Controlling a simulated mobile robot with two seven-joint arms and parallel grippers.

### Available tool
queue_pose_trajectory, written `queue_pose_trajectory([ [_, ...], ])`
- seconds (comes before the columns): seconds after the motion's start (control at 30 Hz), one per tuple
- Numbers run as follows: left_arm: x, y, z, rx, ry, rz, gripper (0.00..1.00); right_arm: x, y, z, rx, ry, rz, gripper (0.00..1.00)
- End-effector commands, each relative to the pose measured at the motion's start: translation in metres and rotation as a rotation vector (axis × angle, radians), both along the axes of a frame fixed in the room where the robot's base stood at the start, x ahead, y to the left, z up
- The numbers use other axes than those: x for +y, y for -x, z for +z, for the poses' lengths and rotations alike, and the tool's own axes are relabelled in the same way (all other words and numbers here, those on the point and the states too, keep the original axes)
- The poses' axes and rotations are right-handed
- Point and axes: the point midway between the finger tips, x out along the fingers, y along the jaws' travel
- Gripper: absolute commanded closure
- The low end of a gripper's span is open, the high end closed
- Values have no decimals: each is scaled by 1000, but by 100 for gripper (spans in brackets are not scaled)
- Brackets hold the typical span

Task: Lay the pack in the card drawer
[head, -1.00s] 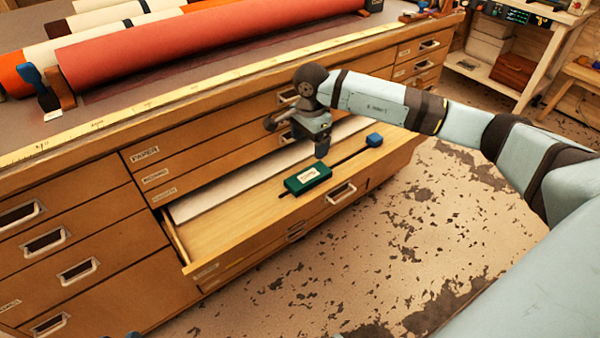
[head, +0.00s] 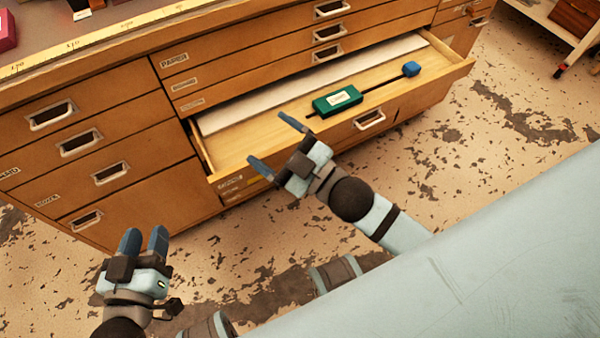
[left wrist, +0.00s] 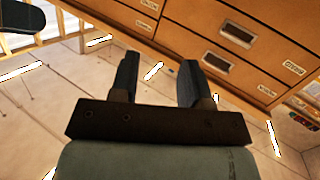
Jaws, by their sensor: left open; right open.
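The green pack (head: 338,98) with a pale label lies flat in the pulled-out wooden drawer (head: 235,150). I cannot read this drawer's label. My right gripper (head: 276,145) is open and empty, just in front of the drawer's front edge, left of and nearer than the pack. My left gripper (head: 144,240) is open and empty, low at the left above the floor, apart from the cabinet. Its two fingers also show spread with nothing between them in the left wrist view (left wrist: 157,82).
A white strip (head: 320,80) lies behind. Shut drawers (head: 80,143) with metal handles surround it. Bare floor (head: 480,180) lies in front.

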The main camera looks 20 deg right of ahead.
Motion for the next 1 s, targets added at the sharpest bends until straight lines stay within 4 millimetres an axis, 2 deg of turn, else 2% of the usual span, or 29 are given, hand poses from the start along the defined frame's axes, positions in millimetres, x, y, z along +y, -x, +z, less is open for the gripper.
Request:
queue_pose_trajectory([
  [0.03, 0, 0, 0, 0, 0, 0, 57, -8, 11, -13, 157, -107, -29, 15],
  [0.1, 0, 0, 0, 0, 0, 0, 57, -17, 23, -31, 348, -236, -56, 15],
  [0.2, 0, 0, 0, 0, 0, 0, 57, -23, 39, -47, 534, -364, -77, 15],
  [0.4, 0, 0, 0, 0, 0, 0, 57, -26, 51, -58, 656, -447, -87, 15],
  [0.67, 1, -1, 3, 0, -3, 2, 57, -25, 50, -55, 655, -442, -88, 15],
  [1.0, 12, 1, 51, 95, -74, 26, 57, -37, 51, -7, 733, -375, -156, 15],
])
